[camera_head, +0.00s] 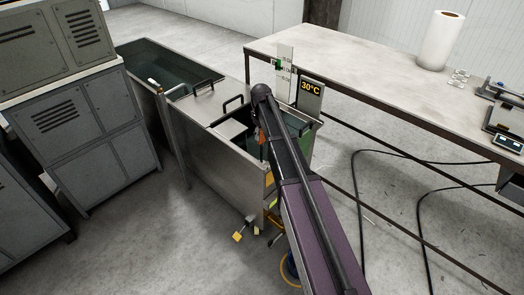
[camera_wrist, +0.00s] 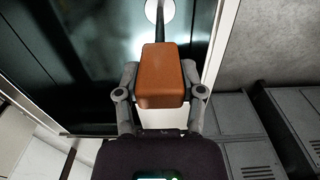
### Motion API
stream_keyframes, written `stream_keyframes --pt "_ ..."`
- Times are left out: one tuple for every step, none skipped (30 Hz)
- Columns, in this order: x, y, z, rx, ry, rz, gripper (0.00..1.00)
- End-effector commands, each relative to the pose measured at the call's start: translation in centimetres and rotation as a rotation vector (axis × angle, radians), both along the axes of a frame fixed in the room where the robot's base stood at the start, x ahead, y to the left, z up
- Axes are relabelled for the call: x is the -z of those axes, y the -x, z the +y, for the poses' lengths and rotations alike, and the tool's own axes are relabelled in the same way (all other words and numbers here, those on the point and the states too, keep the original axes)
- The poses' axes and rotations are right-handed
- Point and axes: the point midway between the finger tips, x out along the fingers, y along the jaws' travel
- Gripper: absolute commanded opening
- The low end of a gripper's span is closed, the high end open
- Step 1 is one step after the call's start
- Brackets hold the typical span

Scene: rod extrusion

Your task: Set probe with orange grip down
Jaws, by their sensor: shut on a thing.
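The probe's orange grip (camera_wrist: 162,92) is between the two fingers of my gripper (camera_wrist: 159,76) in the wrist view, and the gripper is shut on it. A thin dark shaft (camera_wrist: 160,35) runs from the grip toward the top edge, where a white round piece (camera_wrist: 153,10) shows, partly cut off. In the head view a sliver of the orange grip (camera_head: 262,135) shows beside my arm, over the near end of the metal tank (camera_head: 222,152). My arm hides most of the gripper there. I cannot tell whether the probe's tip touches the water.
A display reading 30°C (camera_head: 311,87) stands at the tank's right corner. Grey cabinets (camera_head: 85,130) stand left of the tank. A long table (camera_head: 365,65) at the back right bears a white roll (camera_head: 442,40). Black cables (camera_head: 395,160) lie on the floor.

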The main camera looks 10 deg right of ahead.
Motion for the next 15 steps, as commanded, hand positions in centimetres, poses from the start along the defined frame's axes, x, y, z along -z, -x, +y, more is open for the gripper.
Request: stream_keyframes --pt "1.0 0.0 0.0 0.000 0.000 0.000 0.00" --pt "1.3 0.0 0.0 0.000 0.000 0.000 0.00" --pt "1.6 0.0 0.0 0.000 0.000 0.000 0.00" --pt "1.8 0.0 0.0 0.000 0.000 0.000 0.00" --pt "2.0 0.0 0.0 0.000 0.000 0.000 0.00" --pt "2.2 0.0 0.0 0.000 0.000 0.000 0.00" --pt "2.3 0.0 0.0 0.000 0.000 0.000 0.00" --pt "2.4 0.0 0.0 -0.001 0.000 0.000 0.00" --pt "2.5 0.0 0.0 -0.001 0.000 0.000 0.00" --pt "2.5 0.0 0.0 -0.001 0.000 0.000 0.00" --pt "2.5 0.0 0.0 -0.001 0.000 0.000 0.00" --pt "2.5 0.0 0.1 -0.001 0.000 0.000 0.00" --pt "2.5 0.0 0.1 -0.001 0.000 0.000 0.00" --pt "2.5 0.0 0.1 -0.001 0.000 0.000 0.00" --pt "2.5 0.0 0.1 -0.001 0.000 0.000 0.00"
